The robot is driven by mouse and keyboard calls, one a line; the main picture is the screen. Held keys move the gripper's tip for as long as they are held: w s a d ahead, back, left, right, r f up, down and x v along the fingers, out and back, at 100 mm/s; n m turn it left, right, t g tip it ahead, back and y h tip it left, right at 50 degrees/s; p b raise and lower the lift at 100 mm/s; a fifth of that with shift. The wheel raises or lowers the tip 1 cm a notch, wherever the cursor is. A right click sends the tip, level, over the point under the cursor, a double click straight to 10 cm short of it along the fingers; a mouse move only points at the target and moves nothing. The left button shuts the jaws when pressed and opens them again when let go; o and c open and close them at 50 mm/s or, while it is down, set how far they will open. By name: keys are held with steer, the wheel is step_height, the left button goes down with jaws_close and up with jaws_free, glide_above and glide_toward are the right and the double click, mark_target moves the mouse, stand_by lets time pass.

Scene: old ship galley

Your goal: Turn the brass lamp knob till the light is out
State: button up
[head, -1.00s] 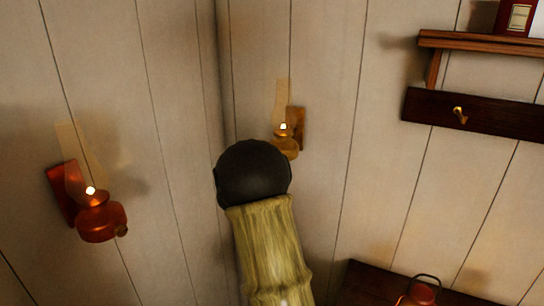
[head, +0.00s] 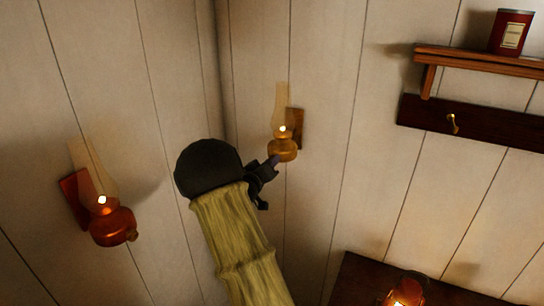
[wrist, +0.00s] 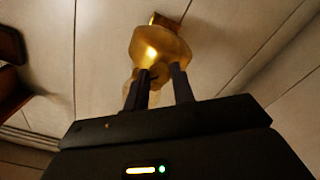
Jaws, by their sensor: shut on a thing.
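The brass lamp (head: 283,149) hangs on the wall just right of the room's corner in the head view, with a lit flame (head: 282,128) in its glass chimney. Its brass bowl (wrist: 158,47) fills the top middle of the wrist view. My gripper (head: 270,166) reaches up to the lower left of the bowl. In the wrist view my gripper (wrist: 160,72) has its two dark fingers just below the bowl, shut on the knob. The knob itself is mostly hidden between the fingers, and its turn cannot be read.
A lit copper lamp (head: 111,226) hangs on the left wall. A shelf (head: 480,60) with a red tin (head: 511,32) and a dark rail with a brass hook (head: 453,123) are at right. A glowing red lantern (head: 406,291) stands at the bottom right.

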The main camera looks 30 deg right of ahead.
steer(key=shift+w+a+f+n+p, duration=0.15)
steer(key=shift+n+p, duration=1.2)
steer(key=shift+n, duration=0.7)
steer(key=shift+s+a+f+n+p, duration=0.1)
steer(key=shift+n+p, duration=1.2)
steer(key=shift+n, duration=0.75)
steer(key=o, duration=0.8)
steer(key=shift+o, duration=1)
steer(key=shift+w+a+r, duration=0.1)
steer(key=shift+r, duration=0.1)
